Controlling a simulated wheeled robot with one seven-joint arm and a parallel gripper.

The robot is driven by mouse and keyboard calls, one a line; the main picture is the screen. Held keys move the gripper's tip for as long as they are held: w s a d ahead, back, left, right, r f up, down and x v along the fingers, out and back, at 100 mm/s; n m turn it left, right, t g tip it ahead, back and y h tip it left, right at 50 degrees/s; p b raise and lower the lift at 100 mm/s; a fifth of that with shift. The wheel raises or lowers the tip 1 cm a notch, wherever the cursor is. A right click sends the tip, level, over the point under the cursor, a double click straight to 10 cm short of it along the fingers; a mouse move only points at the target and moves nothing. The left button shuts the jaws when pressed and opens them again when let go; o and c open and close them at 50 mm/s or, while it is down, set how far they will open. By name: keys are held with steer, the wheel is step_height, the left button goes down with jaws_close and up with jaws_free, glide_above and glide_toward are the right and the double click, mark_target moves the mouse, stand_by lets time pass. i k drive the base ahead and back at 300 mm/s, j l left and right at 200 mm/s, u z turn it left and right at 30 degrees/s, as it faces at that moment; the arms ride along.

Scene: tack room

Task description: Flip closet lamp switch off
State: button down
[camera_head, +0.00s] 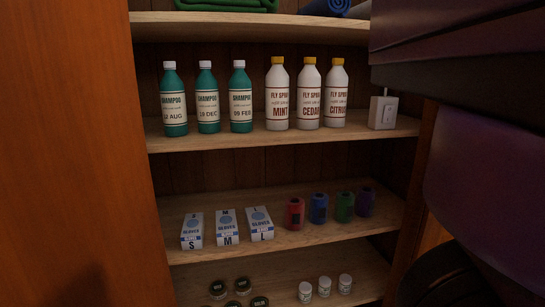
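A small white switch box (383,112) stands at the right end of the upper shelf, beside the closet's right wall. Its front has a small plate; the position of the switch is too small to tell. A thin light cord or rod rises from its top. Large dark purple parts of my own arm fill the right side of the view, close to the box in the picture. My gripper's fingertips do not show.
The upper shelf (290,137) holds three green shampoo bottles (208,98) and three white spray bottles (308,95), the rightmost left of the switch box. Glove boxes (227,229), coloured rolls (319,209) and small jars (324,287) stand lower. A wooden panel (65,150) fills the left.

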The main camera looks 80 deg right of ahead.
mark_target(388, 110)
steer(key=z, duration=0.45)
steer(key=l+z, duration=0.1)
steer(key=z, duration=0.8)
steer(key=l+z, duration=0.1)
steer(key=z, duration=0.35)
steer(key=i+z, duration=0.1)
steer(key=z, duration=0.35)
